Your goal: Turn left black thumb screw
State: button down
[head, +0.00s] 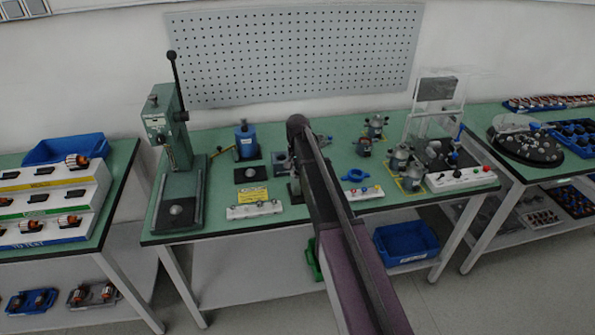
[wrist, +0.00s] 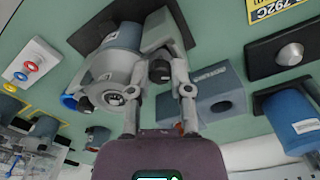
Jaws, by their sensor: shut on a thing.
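In the wrist view a grey stator fixture (wrist: 104,78) with a blue-grey cylinder stands on a dark base plate. A black thumb screw (wrist: 159,71) on its side sits between the fingertips of my gripper (wrist: 160,66). The two grey fingers reach in from below, one on each side of the screw, and are shut on it. In the head view my arm hides most of the gripper and the fixture.
A blue-grey block (wrist: 222,105) stands close to the right finger. A blue cylinder (wrist: 288,122) is farther right. In the head view a green press (head: 175,150) stands left on the green table, with other fixtures (head: 400,160) and a button box (head: 461,179) right.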

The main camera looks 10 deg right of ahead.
aim_at(297, 171)
jog(key=c, duration=0.5)
grip_release()
jog(key=shift+c, duration=0.2)
jog(key=shift+m, duration=0.3)
jog(key=m, duration=0.5)
jog(key=shift+r+m+p, duration=0.3)
jog(key=shift+r+p, duration=0.1)
notch_tip(297, 171, up, 13)
jog(key=p, duration=1.3)
jog(key=s+f+n+b, duration=0.5)
jog(key=s+f+b, duration=0.6)
jog(key=s, duration=0.3)
jog(key=s+f+n+b, duration=0.6)
jog(key=s+f+b, duration=0.5)
jog(key=s, duration=0.4)
jog(key=shift+a+f+n, duration=0.15)
jog(key=shift+n, duration=0.15)
